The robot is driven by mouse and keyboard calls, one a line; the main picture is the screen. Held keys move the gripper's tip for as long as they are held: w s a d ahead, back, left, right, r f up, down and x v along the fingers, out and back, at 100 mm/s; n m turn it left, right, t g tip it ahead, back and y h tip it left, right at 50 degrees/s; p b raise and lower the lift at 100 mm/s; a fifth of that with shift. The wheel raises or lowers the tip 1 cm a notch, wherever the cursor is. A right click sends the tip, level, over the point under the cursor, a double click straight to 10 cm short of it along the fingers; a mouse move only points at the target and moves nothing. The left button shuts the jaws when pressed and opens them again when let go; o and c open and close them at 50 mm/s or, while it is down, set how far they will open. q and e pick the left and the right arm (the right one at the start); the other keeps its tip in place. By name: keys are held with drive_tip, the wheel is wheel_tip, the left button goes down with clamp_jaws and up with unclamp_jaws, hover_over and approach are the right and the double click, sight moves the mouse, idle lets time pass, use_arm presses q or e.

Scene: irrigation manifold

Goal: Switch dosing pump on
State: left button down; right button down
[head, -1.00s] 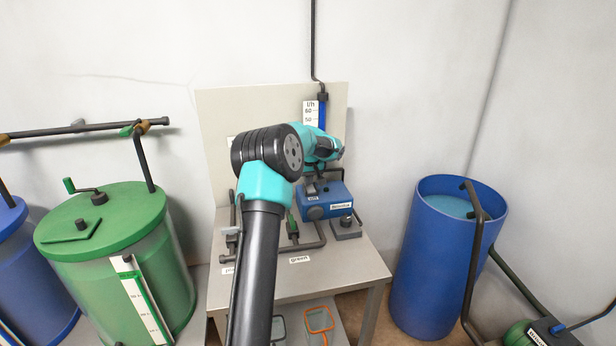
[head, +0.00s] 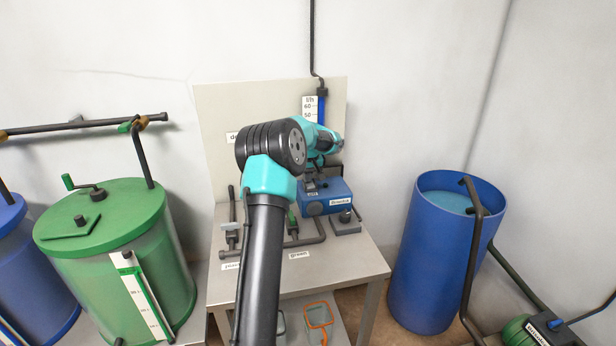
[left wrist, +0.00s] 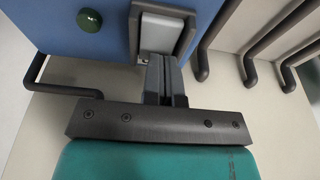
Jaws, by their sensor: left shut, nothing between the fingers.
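The blue pump box (head: 340,190), with a small white label too blurred to read, sits on the grey table below the flow tube. In the left wrist view its blue face (left wrist: 55,25) carries a pale rocker switch (left wrist: 158,30) in a dark frame and a dark green knob (left wrist: 89,20). My left gripper (head: 311,184) points down at the top of the box. Its shut, empty fingers (left wrist: 162,62) are at the lower end of the switch. I cannot tell whether they touch it. My right gripper is not in view.
Dark pipes with valves (head: 292,222) run along the table left of the box, partly hidden by my left arm. A grey panel (head: 220,110) stands behind. A green tank (head: 175,265) is at left and a blue barrel (head: 425,270) at right.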

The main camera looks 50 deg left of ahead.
sight(313, 185)
use_arm(q)
drive_tip(key=shift+s+d+r, duration=0.15)
drive_tip(key=shift+d+r, duration=0.05)
drive_tip(key=shift+d, duration=0.2)
drive_tip(key=shift+r, duration=0.1)
drive_tip(key=v, duration=1.3)
drive_tip(key=shift+r, duration=0.35)
drive_tip(key=shift+a, duration=0.1)
drive_tip(key=shift+w+a+y, duration=0.3)
drive_tip(key=shift+w+y, duration=0.1)
drive_tip(key=shift+w, duration=0.45)
drive_tip(key=shift+f, duration=0.1)
